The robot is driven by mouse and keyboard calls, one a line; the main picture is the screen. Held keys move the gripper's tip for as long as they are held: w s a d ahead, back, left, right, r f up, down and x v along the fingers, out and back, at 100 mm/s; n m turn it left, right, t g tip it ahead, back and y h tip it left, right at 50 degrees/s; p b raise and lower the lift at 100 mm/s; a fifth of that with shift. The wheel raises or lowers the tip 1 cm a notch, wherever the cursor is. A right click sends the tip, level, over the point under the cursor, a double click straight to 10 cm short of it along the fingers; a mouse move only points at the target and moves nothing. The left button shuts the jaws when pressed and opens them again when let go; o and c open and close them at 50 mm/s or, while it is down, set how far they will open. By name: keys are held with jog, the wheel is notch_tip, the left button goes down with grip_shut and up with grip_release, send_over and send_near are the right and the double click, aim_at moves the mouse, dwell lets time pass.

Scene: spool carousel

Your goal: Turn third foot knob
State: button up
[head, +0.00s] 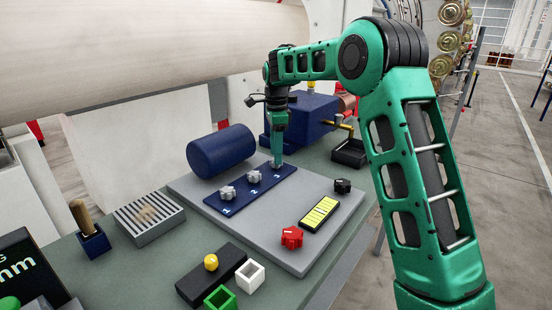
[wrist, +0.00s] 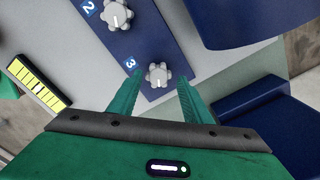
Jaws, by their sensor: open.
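The third foot knob (wrist: 158,74), a grey lobed knob with a white mark, sits beside the number 3 on a blue strip (wrist: 142,46). In the head view the strip (head: 240,197) carries the first knob (head: 227,192) and second knob (head: 254,177), with the third mostly hidden behind my gripper (head: 277,163). In the wrist view my gripper (wrist: 158,92) is open, its green fingers on either side of the third knob. I cannot tell whether they touch it. The second knob (wrist: 117,14) is at the top of the wrist view.
A blue cylinder (head: 221,151) lies behind the strip, and a blue machine block (head: 305,118) stands behind my gripper. A red knob (head: 292,237), a black knob (head: 343,186) and a yellow display (head: 319,214) are in front. The grey plate (head: 260,235) has bare room between.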

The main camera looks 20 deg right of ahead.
jog(key=shift+f, duration=1.05)
jog(key=c, duration=1.1)
jog(key=shift+o, duration=0.2)
jog(key=shift+r, duration=0.1)
